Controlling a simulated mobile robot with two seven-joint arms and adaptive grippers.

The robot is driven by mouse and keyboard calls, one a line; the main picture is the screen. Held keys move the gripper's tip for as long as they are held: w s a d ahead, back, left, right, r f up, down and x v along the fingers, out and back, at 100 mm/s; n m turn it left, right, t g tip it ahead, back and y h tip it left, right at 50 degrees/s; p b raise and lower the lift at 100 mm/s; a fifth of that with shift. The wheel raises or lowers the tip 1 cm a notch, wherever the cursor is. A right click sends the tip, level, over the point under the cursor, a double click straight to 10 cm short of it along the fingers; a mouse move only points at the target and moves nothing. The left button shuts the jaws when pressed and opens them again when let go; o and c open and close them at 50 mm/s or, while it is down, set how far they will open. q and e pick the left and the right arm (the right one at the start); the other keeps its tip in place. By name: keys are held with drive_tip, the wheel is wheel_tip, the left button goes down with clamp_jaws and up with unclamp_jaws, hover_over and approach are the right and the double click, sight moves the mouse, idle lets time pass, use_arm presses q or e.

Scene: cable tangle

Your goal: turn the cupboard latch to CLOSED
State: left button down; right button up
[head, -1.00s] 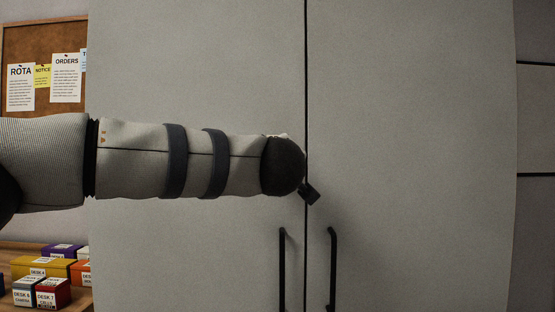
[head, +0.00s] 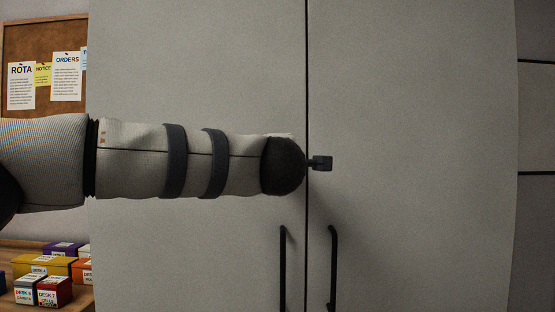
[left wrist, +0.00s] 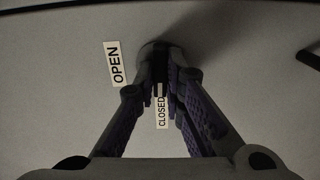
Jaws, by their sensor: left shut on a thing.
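An OPEN label (left wrist: 115,63) is left of the latch in the wrist view. A CLOSED label (left wrist: 161,112) shows between my fingers, in line with the latch. The latch's exact pointing is partly hidden by the fingers. In the head view, my left arm reaches from the left, its fingers hidden behind the wrist. My right gripper is out of view.
Two tall grey cupboard doors (head: 410,100) meet at a vertical seam. Two black bar handles (head: 283,265) (head: 333,265) stand below my wrist. A notice board (head: 30,45) and small labelled boxes (head: 42,268) are at the left. Space right of my wrist is clear.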

use_arm(q)
drive_tip(key=shift+n, duration=0.3)
drive_tip(key=c, duration=1.7)
unclamp_jaws()
drive_tip(key=s, duration=1.2)
